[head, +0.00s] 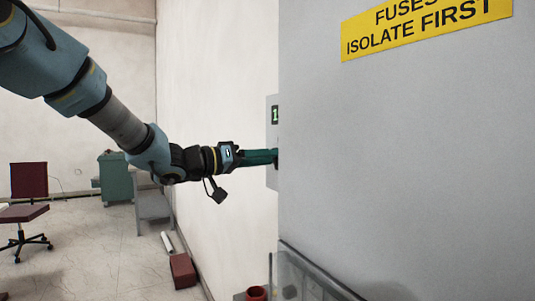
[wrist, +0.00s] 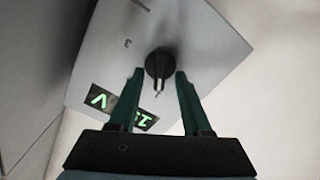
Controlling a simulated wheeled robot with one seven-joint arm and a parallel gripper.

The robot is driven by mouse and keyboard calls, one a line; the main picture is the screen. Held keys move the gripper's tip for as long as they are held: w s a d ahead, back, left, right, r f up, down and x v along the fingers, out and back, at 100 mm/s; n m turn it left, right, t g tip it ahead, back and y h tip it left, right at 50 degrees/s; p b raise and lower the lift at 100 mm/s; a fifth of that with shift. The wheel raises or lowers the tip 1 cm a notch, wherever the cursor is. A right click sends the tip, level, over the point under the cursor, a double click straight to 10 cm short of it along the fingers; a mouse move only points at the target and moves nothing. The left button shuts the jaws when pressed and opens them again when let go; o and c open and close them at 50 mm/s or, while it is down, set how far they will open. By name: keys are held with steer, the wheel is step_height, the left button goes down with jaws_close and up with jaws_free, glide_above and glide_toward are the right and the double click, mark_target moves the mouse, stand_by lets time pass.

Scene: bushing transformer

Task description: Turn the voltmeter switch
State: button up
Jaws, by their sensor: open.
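In the wrist view the voltmeter switch (wrist: 158,64) is a round black knob with a pointer, on a light grey panel (wrist: 205,50). My gripper (wrist: 158,75) is open, with its two green fingers on either side of the knob. I cannot tell whether the fingers touch it. A lit green display (wrist: 120,108) is on the same panel, partly behind the left finger. In the head view my gripper (head: 276,157) reaches the panel (head: 271,105), which is mostly hidden behind a grey cabinet. The switch is hidden there.
The large grey cabinet (head: 410,150) with a yellow warning sign (head: 425,32) stands close on the right. A red box (head: 183,271), a green cabinet (head: 117,178) and a chair (head: 26,200) stand at the left and back. Open floor (head: 95,250) lies between them.

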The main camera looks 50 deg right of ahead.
steer(key=shift+s+d, duration=0.1)
steer(key=shift+d, duration=0.1)
jaws_close()
stand_by(0.3)
